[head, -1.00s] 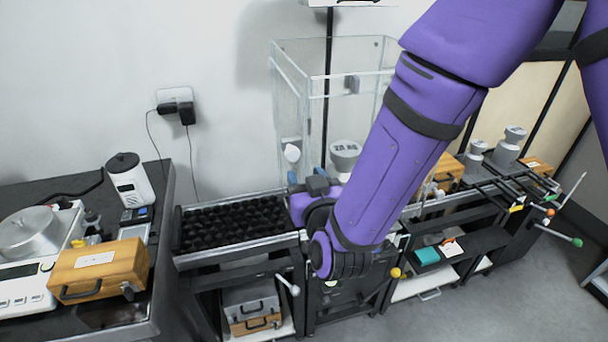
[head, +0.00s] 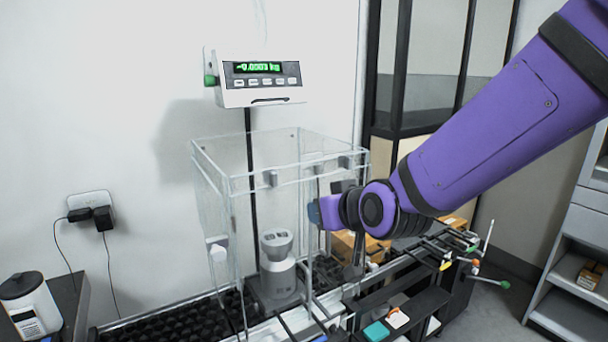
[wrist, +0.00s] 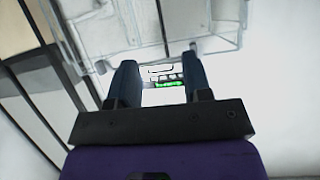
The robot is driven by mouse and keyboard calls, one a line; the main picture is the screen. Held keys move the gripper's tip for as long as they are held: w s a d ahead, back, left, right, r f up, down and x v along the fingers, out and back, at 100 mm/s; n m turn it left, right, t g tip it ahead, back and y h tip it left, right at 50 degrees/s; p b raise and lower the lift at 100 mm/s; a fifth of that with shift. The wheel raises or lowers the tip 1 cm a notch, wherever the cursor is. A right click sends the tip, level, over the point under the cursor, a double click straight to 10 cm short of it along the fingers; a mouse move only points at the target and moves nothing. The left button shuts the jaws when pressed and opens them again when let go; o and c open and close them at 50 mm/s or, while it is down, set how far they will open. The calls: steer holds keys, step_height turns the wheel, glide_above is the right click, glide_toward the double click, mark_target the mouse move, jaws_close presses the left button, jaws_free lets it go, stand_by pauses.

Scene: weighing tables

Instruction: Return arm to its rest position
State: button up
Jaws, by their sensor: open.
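My purple arm comes in from the upper right of the head view. My gripper (head: 320,212) is at the right side of the glass enclosure (head: 212,188), raised above the bench. In the wrist view my gripper (wrist: 158,75) shows two dark fingers spread apart with nothing between them. Past the fingers, the display unit (wrist: 168,84) with its green readout shows on the wall, and the clear enclosure (wrist: 150,30) fills the upper part. Whether the gripper touches the enclosure, I cannot tell.
A grey weight (head: 278,275) stands inside the enclosure. The display unit (head: 262,82) hangs above it. A black tray (head: 190,325), wooden cases (head: 345,245) and rails (head: 440,245) line the bench. Shelving (head: 570,290) stands at the right, with open floor before it.

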steer(key=s+d+r+m+g+h, duration=0.1)
steer(key=s+d+r+h, duration=0.15)
steer(key=d, duration=0.45)
steer(key=s+d+r+m+g+h, duration=0.1)
steer(key=s+d+r, duration=0.25)
steer(key=d, duration=0.35)
steer(key=s+d+m+g+h, duration=0.2)
steer(key=s+d+m+g, duration=0.1)
steer(key=s+d, duration=0.9)
steer(key=s+g, duration=0.1)
steer(key=s, duration=0.3)
steer(key=shift+r, duration=0.3)
